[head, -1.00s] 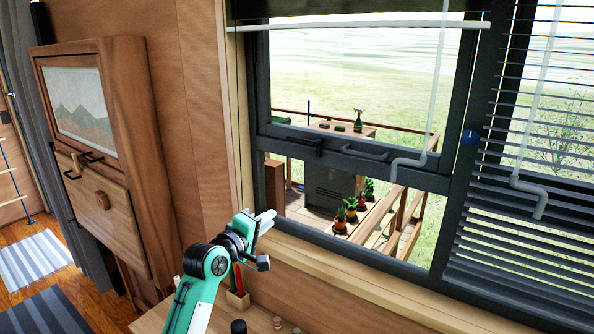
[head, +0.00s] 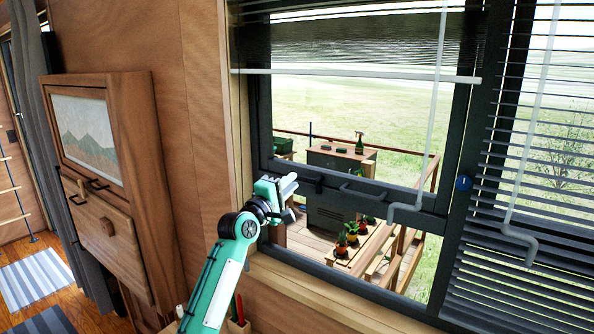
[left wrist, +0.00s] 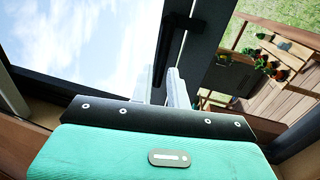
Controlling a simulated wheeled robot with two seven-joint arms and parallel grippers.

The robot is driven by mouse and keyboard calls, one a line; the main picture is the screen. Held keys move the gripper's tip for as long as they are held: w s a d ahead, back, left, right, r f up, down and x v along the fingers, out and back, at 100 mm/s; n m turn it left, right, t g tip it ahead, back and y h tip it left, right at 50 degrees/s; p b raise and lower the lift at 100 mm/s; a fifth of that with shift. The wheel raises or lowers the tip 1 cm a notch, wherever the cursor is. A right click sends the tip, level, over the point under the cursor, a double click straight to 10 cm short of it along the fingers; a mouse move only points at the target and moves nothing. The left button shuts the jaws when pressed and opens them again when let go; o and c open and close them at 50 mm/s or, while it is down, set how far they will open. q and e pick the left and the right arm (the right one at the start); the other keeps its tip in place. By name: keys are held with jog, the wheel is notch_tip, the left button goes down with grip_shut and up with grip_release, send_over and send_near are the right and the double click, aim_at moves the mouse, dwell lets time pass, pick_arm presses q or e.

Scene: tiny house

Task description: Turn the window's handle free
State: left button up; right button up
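The window's handle (head: 310,184) is a small dark lever on the dark lower rail of the window sash (head: 345,191). In the left wrist view the dark handle (left wrist: 183,20) stands ahead of the fingers, its bar running down towards the space between them. My left gripper (head: 291,185) is raised at the left end of that rail, just left of the handle. In the left wrist view my left gripper (left wrist: 164,82) has its two pale fingers apart, with nothing clearly held. I cannot tell whether they touch the handle. My right gripper is not in view.
A dark pull bar (head: 362,196) sits on the rail right of the handle. A pale crank rod (head: 404,210) hangs before the window. Blinds (head: 510,180) cover the right pane. A wooden wall cabinet (head: 115,180) stands at left. Potted plants (head: 347,238) are outside.

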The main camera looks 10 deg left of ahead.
pick_arm(q)
jog(key=shift+p+x, duration=0.6)
jog(key=shift+x, duration=1.25)
grip_shut()
